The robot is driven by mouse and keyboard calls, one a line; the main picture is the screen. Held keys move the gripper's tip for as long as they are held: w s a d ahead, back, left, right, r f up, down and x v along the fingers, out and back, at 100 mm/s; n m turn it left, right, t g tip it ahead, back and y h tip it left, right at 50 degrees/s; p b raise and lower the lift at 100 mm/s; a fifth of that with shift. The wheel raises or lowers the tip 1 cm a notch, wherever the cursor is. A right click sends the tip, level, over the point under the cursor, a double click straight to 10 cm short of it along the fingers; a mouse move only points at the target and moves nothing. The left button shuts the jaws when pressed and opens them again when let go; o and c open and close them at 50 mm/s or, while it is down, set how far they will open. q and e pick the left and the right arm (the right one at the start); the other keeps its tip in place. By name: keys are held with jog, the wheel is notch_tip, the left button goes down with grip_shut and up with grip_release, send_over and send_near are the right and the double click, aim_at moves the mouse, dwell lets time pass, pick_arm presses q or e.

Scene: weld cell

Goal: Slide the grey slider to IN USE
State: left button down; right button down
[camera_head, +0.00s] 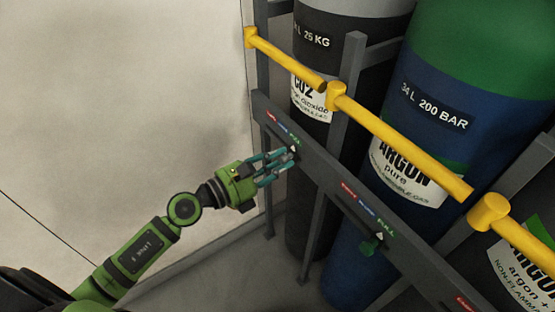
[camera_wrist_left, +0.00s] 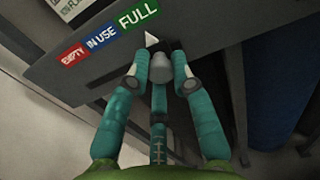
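The grey slider (camera_wrist_left: 160,67) is a small rounded knob at the FULL end of the EMPTY / IN USE / FULL label strip (camera_wrist_left: 110,35). A white pointer mark (camera_wrist_left: 151,39) shows just above it. My left gripper (camera_wrist_left: 158,75) has a teal finger on either side of the knob and a third finger below it. The gaps are very narrow, and I cannot tell if the fingers touch it. In the head view my left gripper (camera_head: 288,160) is at the leftmost label strip on the rail, where its fingers hide the knob. My right gripper is not in view.
The dark rail (camera_head: 325,178) runs diagonally in front of the gas cylinders (camera_head: 435,85). A second label strip with a green slider (camera_head: 371,245) is further right. Yellow bars (camera_head: 400,143) cross above the rail. A pale wall (camera_head: 120,90) stands at left.

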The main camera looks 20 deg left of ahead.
aim_at(283, 141)
pick_arm(q)
jog(key=shift+r, duration=0.15)
